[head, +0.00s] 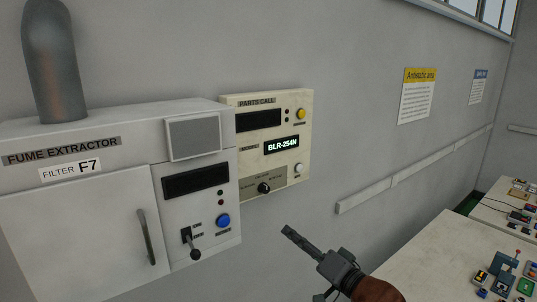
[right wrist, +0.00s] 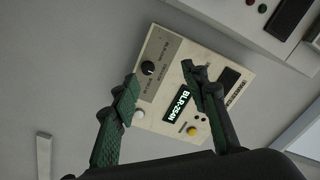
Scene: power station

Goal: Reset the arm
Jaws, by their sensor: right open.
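My right gripper (head: 302,243) is in the lower middle of the head view, in front of the wall and below the parts call panel (head: 231,143). In the right wrist view, the two fingers of the right gripper (right wrist: 160,95) stand apart with nothing between them. Beyond them is the cream parts call panel (right wrist: 165,60), with its lit display reading BLR-254N (head: 282,145), a black knob, a yellow button and a white button. The gripper appears apart from the panel. My left gripper is not in view.
A white fume extractor (head: 85,215) with a door handle, a lever and a blue button fills the left. A workbench (head: 430,262) with small parts stands at lower right. Signs (head: 417,95) and a rail (head: 400,180) are on the wall.

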